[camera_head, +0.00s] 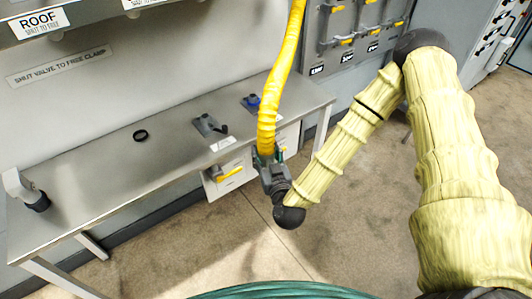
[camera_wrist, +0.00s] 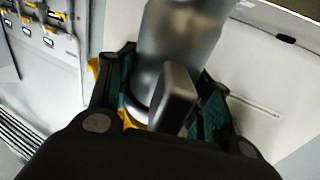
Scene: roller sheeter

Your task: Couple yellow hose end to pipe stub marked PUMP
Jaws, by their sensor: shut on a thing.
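The yellow hose (camera_head: 276,95) hangs from the top of the head view, down to my gripper (camera_head: 268,156). My gripper is shut around its lower end, in front of the bench's front edge. In the wrist view, my gripper (camera_wrist: 165,100) has its green-padded fingers on both sides of a silver cylinder (camera_wrist: 185,40), which appears to be the hose end. A dark grey lever-like block (camera_wrist: 175,97) stands in front of the cylinder. I cannot read a PUMP mark in either view. Any stub bearing it is hidden or not identifiable.
A steel bench (camera_head: 95,190) runs along the wall. On it are a grey elbow (camera_head: 22,188), a black ring (camera_head: 140,135) and a dark grey fixture (camera_head: 210,126). A ROOF sign (camera_head: 38,22) is at upper left. A panel with yellow-tipped handles (camera_head: 362,28) stands behind.

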